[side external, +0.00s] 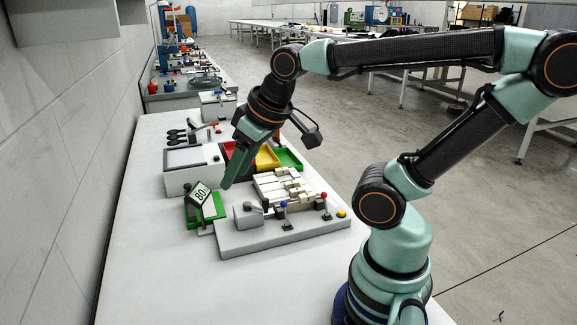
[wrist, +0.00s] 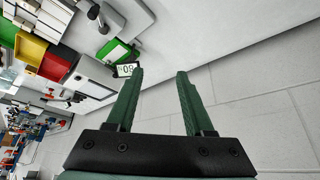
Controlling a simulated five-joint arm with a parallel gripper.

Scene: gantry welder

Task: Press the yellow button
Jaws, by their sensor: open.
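The yellow button (side external: 341,213) is a small round knob on the front right corner of a grey panel (side external: 280,240) on the white table. My gripper (side external: 221,187) hangs above the table near the back left of that panel, close to the green stand with the number display. The button is well to the right of my gripper and apart from it. In the wrist view my gripper (wrist: 161,74) shows two green fingers spread apart with nothing between them. The yellow button cannot be made out in the wrist view.
Blue and red-topped levers (side external: 323,204) stand on the panel beside the button. A green stand with an "80" display (side external: 200,194) is close to my fingers. Red, yellow and green bins (side external: 266,158) lie behind. The table's front left (side external: 150,270) is clear.

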